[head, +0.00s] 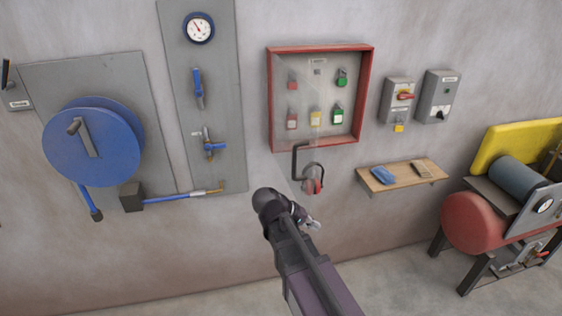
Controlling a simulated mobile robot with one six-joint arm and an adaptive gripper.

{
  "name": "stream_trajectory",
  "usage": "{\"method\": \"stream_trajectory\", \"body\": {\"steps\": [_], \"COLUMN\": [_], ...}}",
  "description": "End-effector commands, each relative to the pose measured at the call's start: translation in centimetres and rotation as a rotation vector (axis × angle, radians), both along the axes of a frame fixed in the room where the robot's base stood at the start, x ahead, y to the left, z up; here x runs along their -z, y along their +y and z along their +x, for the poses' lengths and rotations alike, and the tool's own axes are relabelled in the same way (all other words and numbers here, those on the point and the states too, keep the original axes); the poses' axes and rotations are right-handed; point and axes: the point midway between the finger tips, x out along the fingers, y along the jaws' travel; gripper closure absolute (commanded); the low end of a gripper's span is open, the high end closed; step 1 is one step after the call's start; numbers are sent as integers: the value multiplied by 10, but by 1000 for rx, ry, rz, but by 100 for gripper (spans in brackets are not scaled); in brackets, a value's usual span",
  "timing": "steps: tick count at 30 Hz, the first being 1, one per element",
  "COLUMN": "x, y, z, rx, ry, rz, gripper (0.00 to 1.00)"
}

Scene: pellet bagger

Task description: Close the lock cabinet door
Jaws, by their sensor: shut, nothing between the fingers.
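The lock cabinet (369,98) is a red-framed box on the wall, with several coloured padlocks hanging inside. A faint clear panel (303,95), which looks like its door, stands out from the wall in front of the cabinet, seen nearly edge-on. Its exact edges and angle are hard to make out. A dark bracket-shaped piece (295,163) shows below the frame; I cannot tell if it is the door's handle. My gripper (314,225) is shut and empty, below the cabinet. I cannot tell whether it touches the panel.
Red-and-black ear defenders (313,181) hang under the cabinet. To the right are two grey switch boxes (437,97), a small wooden shelf (402,178) and a red machine (475,220). A blue hose reel (110,150) and a gauge panel (222,110) are at left.

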Motion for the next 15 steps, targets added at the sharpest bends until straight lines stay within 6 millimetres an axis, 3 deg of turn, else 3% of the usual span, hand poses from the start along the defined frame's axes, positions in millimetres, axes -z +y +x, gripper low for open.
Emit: {"method": "stream_trajectory", "body": {"steps": [1,7,15], "x": [-13,-54,-114], "y": [15,61,134], "z": [5,12,10], "rx": [-24,-94,-179], "ry": [-15,-87,-220], "rz": [-43,-215,-435], "gripper": [100,100,100]}}
